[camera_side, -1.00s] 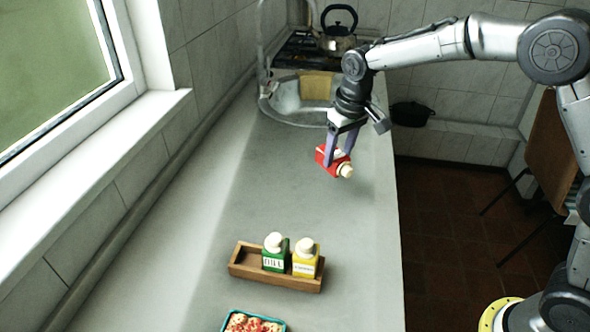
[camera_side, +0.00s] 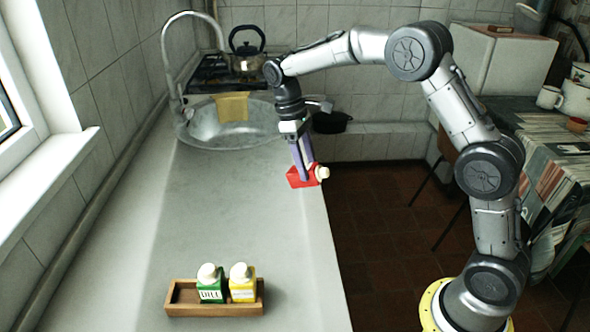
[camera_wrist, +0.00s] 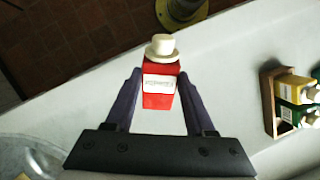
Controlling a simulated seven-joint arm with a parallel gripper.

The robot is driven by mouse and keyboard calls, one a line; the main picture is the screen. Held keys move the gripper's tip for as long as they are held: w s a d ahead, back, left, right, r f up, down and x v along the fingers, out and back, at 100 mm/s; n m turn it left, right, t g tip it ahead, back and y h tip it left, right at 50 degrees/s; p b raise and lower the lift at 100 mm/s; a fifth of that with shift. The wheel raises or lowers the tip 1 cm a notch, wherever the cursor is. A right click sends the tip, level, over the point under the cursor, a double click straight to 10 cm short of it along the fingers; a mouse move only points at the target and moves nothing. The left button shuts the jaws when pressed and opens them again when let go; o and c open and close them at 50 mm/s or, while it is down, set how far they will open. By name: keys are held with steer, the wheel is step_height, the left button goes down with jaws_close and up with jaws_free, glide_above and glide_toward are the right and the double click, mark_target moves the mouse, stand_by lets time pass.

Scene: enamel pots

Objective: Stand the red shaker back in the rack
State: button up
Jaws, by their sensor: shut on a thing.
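The red shaker (camera_side: 294,181) has a cream cap and lies over on its side, cap pointing right in the side view. My gripper (camera_side: 304,176) is shut on it near the counter's right edge. In the wrist view, the shaker (camera_wrist: 160,94) sits between the two fingers of my gripper (camera_wrist: 160,76), its pale label facing the camera. I cannot tell whether it touches the counter. The wooden rack (camera_side: 215,311) stands nearer the side camera, with an empty space at its left end. Part of the rack (camera_wrist: 267,104) shows at right in the wrist view.
A green shaker (camera_side: 211,290) and a yellow shaker (camera_side: 242,288) stand upright in the rack. The counter (camera_side: 215,215) between gripper and rack is clear. A sink (camera_side: 220,133) with a tap lies behind, and a kettle (camera_side: 246,62) stands on the stove.

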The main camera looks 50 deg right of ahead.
steer(key=n, duration=0.1)
steer(key=n+h, duration=0.1)
steer(key=shift+w+a+r+n+g, duration=0.2)
steer(key=shift+n+g, duration=0.1)
steer(key=shift+n, duration=0.1)
steer(key=w+a+n+h, duration=0.1)
steer(key=n, duration=0.1)
steer(key=w+a+r+n+h, duration=0.1)
steer(key=a+n+h, duration=0.1)
steer(key=n, duration=0.1)
steer(key=a+n+t+h, duration=0.1)
steer(key=n+h, duration=0.1)
steer(key=n, duration=0.1)
steer(key=shift+w+a+r, duration=0.3)
steer(key=shift+w+r, duration=0.05)
steer(key=shift+w, duration=0.05)
steer(key=n+t+h, duration=0.5)
steer(key=n+t, duration=0.7)
steer(key=t, duration=0.2)
glide_above(182, 307)
steer(key=shift+f, duration=3.75)
steer(key=shift+a+f+n, duration=0.1)
steer(key=shift+f+n, duration=0.2)
steer(key=shift+f, duration=1.3)
steer(key=o, duration=1.4)
